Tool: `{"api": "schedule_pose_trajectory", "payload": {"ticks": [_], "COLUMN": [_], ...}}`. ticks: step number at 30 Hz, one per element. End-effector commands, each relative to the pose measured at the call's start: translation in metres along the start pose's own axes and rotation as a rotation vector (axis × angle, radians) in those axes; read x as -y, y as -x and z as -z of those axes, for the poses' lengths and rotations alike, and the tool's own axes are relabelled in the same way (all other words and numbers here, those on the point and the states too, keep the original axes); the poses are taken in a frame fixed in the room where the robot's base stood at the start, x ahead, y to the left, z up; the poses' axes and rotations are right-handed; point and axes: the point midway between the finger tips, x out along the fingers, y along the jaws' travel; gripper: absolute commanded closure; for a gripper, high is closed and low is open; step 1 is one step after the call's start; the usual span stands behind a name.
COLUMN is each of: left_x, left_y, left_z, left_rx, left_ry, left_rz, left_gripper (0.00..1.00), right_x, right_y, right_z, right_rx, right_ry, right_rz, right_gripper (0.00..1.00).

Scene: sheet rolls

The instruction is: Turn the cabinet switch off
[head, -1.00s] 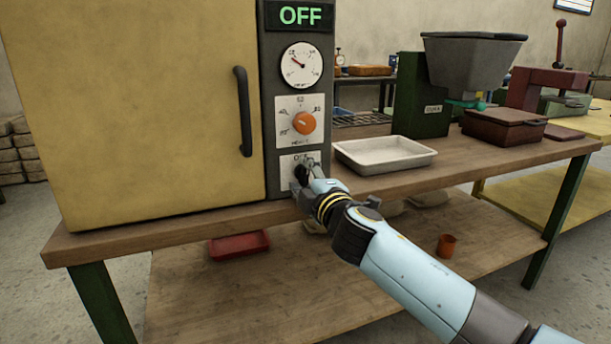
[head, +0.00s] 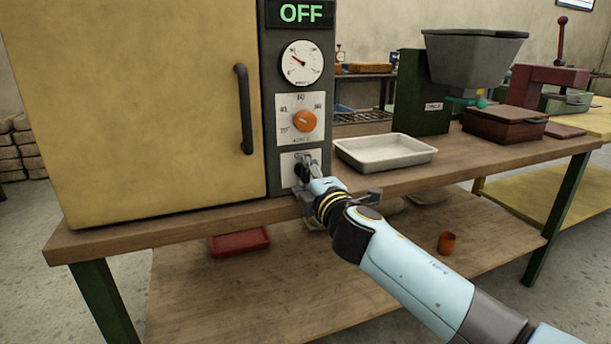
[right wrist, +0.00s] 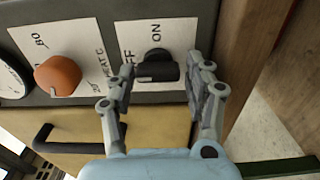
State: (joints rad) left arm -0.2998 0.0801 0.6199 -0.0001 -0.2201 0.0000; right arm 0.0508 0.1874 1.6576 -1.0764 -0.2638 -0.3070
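The cabinet (head: 150,110) has a yellow door and a dark control strip. The lit display (head: 301,13) at the top of the strip reads OFF. The black switch knob (right wrist: 157,70) sits on a white plate marked OFF and ON. Its bar lies crosswise in the right wrist view, with a light mark at its left end, on the OFF side. My right gripper (right wrist: 162,80) has its fingers on either side of the knob, with gaps showing. In the head view, my right gripper (head: 303,172) is at the switch and partly covers it. My left gripper is out of view.
Above the switch are an orange dial (head: 304,121) and a round gauge (head: 302,63). The door handle (head: 244,110) sticks out to the left. A white tray (head: 385,153) and a dark green machine (head: 424,95) stand on the bench to the right.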

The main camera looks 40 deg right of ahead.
Motion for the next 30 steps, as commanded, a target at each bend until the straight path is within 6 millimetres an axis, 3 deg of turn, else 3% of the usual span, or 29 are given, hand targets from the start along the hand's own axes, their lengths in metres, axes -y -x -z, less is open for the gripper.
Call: {"api": "schedule_pose_trajectory", "payload": {"ticks": [2,13,24,30], "left_x": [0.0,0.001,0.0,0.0], "left_y": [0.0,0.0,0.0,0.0], "left_z": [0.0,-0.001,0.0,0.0], "left_rx": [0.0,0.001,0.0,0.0], "left_ry": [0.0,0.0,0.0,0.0], "left_rz": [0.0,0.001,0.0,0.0], "left_gripper": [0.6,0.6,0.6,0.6], "right_x": [-0.001,-0.001,0.001,0.0], "right_y": [0.0,0.007,0.085,0.113], "right_z": [0.0,0.0,0.0,0.0], "right_rx": [0.0,0.0,0.0,0.0], "right_ry": [0.0,0.0,0.0,0.001], "right_rz": [-0.001,-0.001,0.002,0.0], "right_gripper": [0.35,0.35,0.35,0.35]}}
